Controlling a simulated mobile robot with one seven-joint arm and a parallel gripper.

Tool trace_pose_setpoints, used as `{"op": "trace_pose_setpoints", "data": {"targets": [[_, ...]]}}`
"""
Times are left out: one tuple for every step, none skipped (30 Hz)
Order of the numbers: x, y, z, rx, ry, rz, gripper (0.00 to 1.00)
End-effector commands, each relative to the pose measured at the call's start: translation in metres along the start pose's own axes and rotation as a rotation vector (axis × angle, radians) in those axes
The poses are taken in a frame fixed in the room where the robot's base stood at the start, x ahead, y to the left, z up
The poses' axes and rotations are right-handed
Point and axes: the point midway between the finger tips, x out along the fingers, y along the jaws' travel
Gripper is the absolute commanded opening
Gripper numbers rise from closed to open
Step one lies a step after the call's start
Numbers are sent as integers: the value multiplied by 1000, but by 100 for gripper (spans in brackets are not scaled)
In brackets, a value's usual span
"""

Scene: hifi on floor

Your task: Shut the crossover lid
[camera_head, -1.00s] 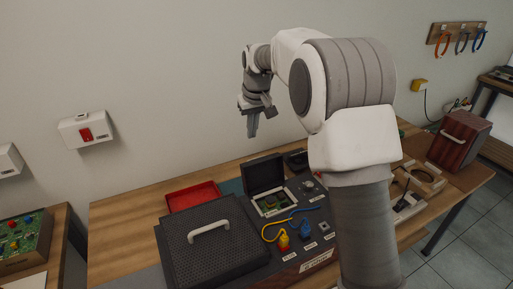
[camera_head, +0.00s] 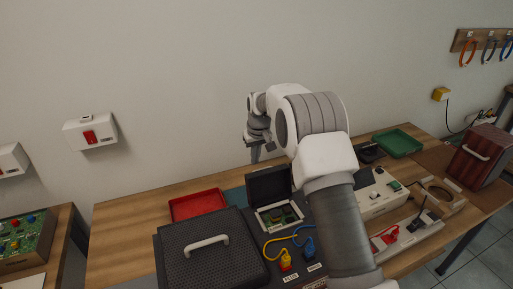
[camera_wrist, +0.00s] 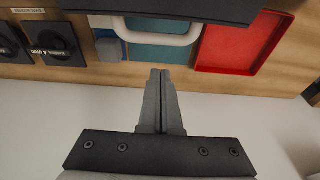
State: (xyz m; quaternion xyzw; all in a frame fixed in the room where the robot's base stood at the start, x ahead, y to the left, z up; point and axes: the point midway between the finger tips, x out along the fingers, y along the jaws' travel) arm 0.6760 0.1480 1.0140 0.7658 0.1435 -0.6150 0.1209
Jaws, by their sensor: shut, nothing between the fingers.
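The crossover lid (camera_head: 268,185) is a small black lid standing open, roughly upright, at the back of its compartment. A green circuit board (camera_head: 280,214) shows in the light-framed opening in front of it. In the wrist view a dark panel (camera_wrist: 190,8) with a white handle (camera_wrist: 165,38) crosses the top; it looks like the lid's back side. My gripper (camera_head: 256,155) is shut and empty, pointing down just above and behind the lid in the head view. In the wrist view its fingertips (camera_wrist: 160,73) are just short of the handle, with no clear contact.
A black perforated cover (camera_head: 212,262) with a pale handle lies left of the compartment. A red tray (camera_head: 197,203) is behind it. Yellow and blue plugs (camera_head: 286,261) stand in front. A green tray (camera_head: 398,143) is at right. The wall (camera_wrist: 60,120) is close behind my gripper.

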Motion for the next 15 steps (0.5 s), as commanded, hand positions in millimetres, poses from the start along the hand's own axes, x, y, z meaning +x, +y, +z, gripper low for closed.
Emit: {"op": "trace_pose_setpoints", "data": {"targets": [[12,0,1,0,-4,-1,0],[19,0,1,0,-4,0,0],[28,0,1,-1,-3,0,0],[18,0,2,0,1,1,0],[15,0,6,0,1,1,0],[12,0,9,0,2,1,0],[11,0,12,0,1,1,0],[9,0,14,0,1,1,0],[7,0,18,0,0,1,0],[5,0,19,0,1,1,0],[4,0,21,0,1,1,0],[2,0,24,0,1,1,0],[1,0,25,0,1,1,0],[0,0,27,0,0,1,0],[-1,0,28,0,0,1,0]]}}
